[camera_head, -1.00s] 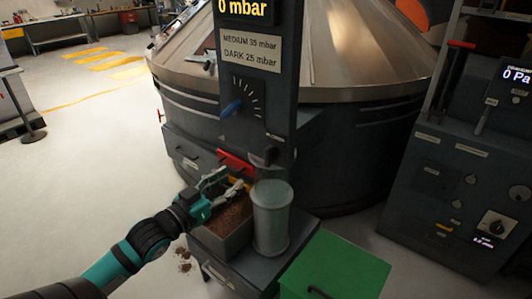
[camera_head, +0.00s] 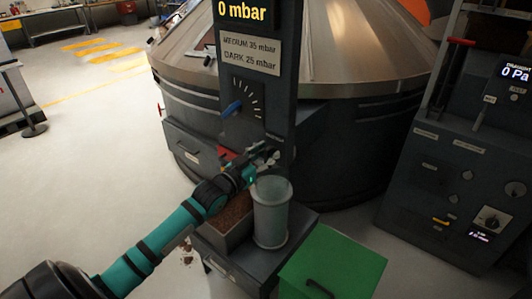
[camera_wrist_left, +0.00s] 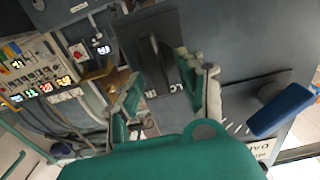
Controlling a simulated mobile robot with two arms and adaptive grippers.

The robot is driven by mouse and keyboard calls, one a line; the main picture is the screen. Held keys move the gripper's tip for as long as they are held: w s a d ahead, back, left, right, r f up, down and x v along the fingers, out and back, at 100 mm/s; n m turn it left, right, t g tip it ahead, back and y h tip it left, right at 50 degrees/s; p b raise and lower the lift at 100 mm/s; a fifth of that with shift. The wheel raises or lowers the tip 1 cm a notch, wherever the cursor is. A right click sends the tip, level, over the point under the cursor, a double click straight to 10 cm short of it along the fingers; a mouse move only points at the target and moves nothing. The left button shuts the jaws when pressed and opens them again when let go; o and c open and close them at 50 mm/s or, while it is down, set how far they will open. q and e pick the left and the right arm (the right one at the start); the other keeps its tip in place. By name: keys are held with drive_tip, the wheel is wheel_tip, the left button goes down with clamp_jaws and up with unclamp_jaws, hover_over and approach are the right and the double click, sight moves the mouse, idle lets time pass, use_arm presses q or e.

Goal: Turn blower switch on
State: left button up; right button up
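The likely blower switch is a black plate with a raised black handle (camera_wrist_left: 155,55) in the left wrist view. Part of a white label shows at its lower edge, too cut off to read. In the head view my gripper hides the switch on the dark post (camera_head: 265,95). My left gripper (camera_head: 266,157) is at the lower part of the post. The left wrist view shows its fingers (camera_wrist_left: 166,92) apart, with the switch beyond and between them. I cannot tell whether they touch it. My right gripper is in neither view.
A blue lever (camera_head: 232,108) with a scale sits higher on the post. A grey cylinder (camera_head: 271,215) and a bin of brown grains (camera_head: 232,215) stand just below my gripper. A green box (camera_head: 335,265) is at front right. A control cabinet (camera_head: 440,190) stands at right.

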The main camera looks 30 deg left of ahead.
use_arm(q)
clamp_jaws()
drive_tip(key=shift+m, duration=0.3)
drive_tip(key=m, duration=0.3)
drive_tip(key=shift+d, duration=0.2)
drive_tip(key=m, duration=0.3)
drive_tip(key=shift+d+f+p, duration=0.1)
drive_tip(key=shift+d+p, duration=0.1)
drive_tip(key=shift+p, duration=0.1)
drive_tip(key=shift+s+d+f+m+b, duration=0.15)
drive_tip(key=shift+f+m, duration=0.1)
drive_tip(key=shift+m, duration=1.65)
drive_tip(key=shift+w+d+f+m+b, duration=0.1)
drive_tip(key=shift+f+m+b, duration=0.1)
drive_tip(key=shift+m, duration=1.7)
drive_tip(key=shift+s+d+f+m+b, duration=0.15)
drive_tip(key=shift+f+m, duration=0.1)
drive_tip(key=shift+m, duration=1.65)
drive_tip(key=shift+w, duration=0.1)
